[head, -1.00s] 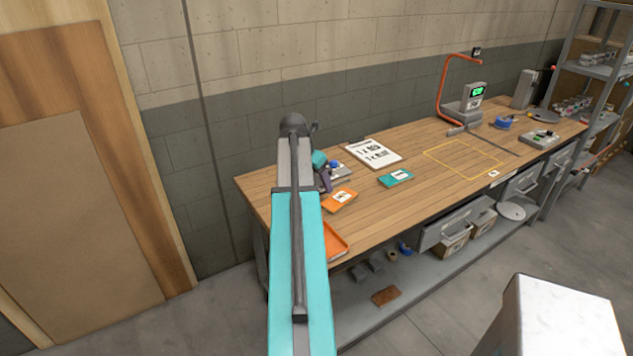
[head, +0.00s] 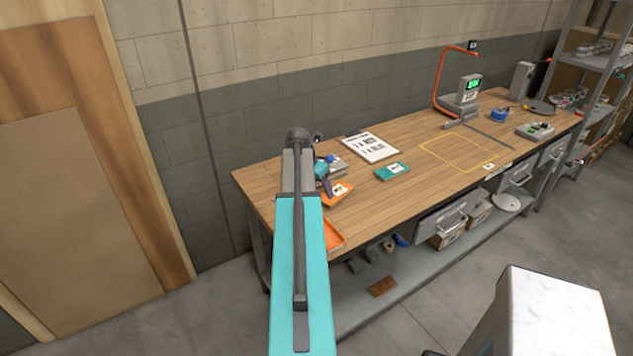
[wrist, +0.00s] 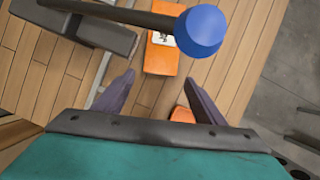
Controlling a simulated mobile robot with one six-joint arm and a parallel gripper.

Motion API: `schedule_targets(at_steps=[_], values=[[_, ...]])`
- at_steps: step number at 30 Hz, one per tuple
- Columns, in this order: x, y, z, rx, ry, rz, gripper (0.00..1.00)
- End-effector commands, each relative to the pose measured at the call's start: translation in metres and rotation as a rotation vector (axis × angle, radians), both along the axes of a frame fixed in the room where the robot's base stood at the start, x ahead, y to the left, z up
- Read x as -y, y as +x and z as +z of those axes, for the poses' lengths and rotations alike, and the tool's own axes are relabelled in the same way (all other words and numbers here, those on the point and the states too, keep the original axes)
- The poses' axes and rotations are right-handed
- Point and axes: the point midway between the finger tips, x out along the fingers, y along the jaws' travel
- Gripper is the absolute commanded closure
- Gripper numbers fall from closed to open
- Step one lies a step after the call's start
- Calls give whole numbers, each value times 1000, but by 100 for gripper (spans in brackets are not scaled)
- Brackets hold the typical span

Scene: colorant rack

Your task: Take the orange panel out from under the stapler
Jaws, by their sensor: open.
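The orange panel (head: 341,190) with a white label lies on the bench; it also shows at the top of the wrist view (wrist: 162,58). A grey device (head: 340,168) with a dark rod and blue knob, apparently the stapler, stands behind it. In the wrist view its grey body (wrist: 85,28) is at upper left, and the rod and blue knob (wrist: 203,30) cross over the panel's upper part. My gripper (wrist: 162,80) is open and empty, its dark fingers spread apart below the panel's near end. In the head view my arm hides part of this area.
An orange tray (head: 334,236) is at the bench's front left edge. A teal panel (head: 393,171) and a clipboard (head: 371,147) lie to the right. A yellow outlined area (head: 455,153) is empty. A lamp-like orange stand (head: 437,85) is farther back.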

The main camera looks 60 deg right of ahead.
Motion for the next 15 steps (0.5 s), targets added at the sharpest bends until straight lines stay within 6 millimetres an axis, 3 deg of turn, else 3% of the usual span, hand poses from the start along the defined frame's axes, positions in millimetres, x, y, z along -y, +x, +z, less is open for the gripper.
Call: schedule_targets(at_steps=[15], values=[[19,-6,-47,-1,1,0,36]])
